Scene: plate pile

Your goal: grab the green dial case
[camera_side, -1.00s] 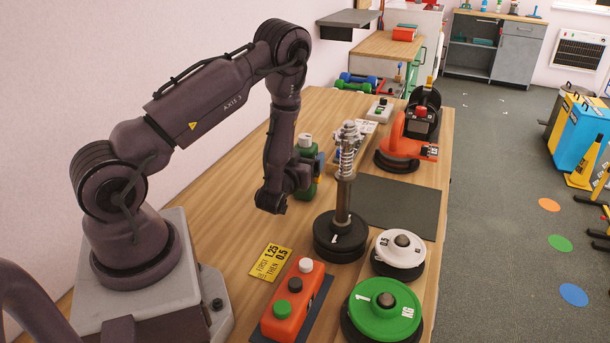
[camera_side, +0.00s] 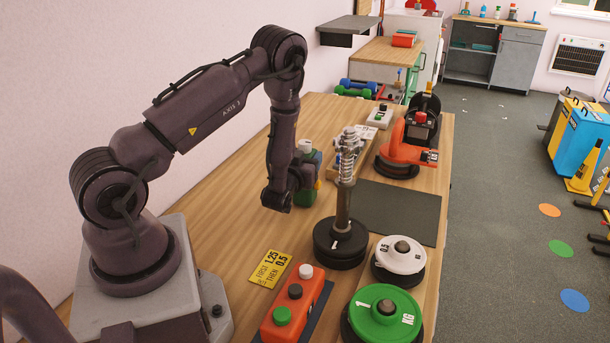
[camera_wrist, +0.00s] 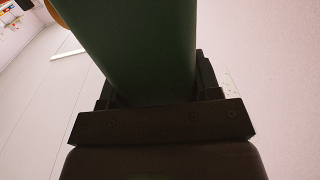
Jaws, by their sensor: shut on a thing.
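The green dial case (camera_side: 306,196) stands upright near the back left of the wooden table, partly hidden behind my wrist. A pale cap shows at its top. My gripper (camera_side: 307,176) is shut on the case from the near left side; the fingers are mostly hidden in the side view. In the wrist view the green case (camera_wrist: 140,45) fills the upper middle, held between the dark fingers of my gripper (camera_wrist: 155,95). I cannot tell whether its base touches the table.
A spring post on black weights (camera_side: 340,242) stands close to the right. A white-topped weight (camera_side: 398,253), a green weight (camera_side: 365,318), an orange button box (camera_side: 297,305) and a yellow card (camera_side: 270,268) lie nearer. An orange device (camera_side: 405,150) stands behind a dark mat (camera_side: 400,208).

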